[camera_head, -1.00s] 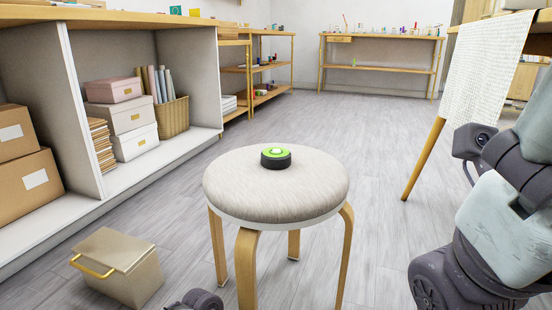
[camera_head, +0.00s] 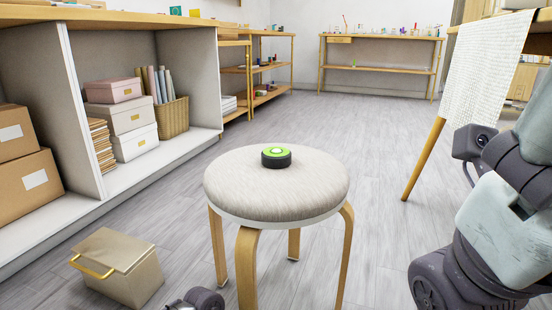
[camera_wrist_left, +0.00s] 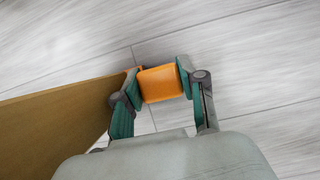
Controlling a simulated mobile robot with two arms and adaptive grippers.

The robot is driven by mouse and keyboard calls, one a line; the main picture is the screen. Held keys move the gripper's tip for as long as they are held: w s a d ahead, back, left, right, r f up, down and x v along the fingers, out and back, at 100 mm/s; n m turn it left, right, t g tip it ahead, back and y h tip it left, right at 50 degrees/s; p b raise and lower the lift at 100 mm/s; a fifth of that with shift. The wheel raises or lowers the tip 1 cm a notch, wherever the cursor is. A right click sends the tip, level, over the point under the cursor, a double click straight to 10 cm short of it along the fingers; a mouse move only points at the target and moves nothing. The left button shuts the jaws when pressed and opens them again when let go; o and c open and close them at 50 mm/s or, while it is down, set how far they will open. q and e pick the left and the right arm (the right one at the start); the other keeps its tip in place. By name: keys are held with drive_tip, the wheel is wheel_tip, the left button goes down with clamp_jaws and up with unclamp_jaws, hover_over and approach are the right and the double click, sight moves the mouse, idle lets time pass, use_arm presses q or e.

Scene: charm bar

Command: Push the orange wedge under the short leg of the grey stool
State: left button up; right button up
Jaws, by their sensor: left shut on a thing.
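The grey stool (camera_head: 275,198) stands upright on wooden legs in the head view, with a round green and black object (camera_head: 276,157) on its seat. The orange wedge (camera_wrist_left: 161,83) shows in the left wrist view, between the fingers of my left gripper (camera_wrist_left: 158,85), which is shut on it close to the floor. In the head view only part of my left arm shows at the bottom edge. The fingers of my right gripper are out of frame.
A beige box with a yellow handle (camera_head: 119,267) sits on the floor left of the stool. A shelf unit (camera_head: 95,110) with boxes and a basket lines the left side. A slanted table leg (camera_head: 424,160) stands at right. The floor behind the stool is clear.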

use_arm(q)
drive_tip(key=o, duration=1.3)
drive_tip(key=shift+c, duration=0.2)
drive_tip(key=shift+r, duration=0.1)
drive_tip(key=shift+w, duration=0.1)
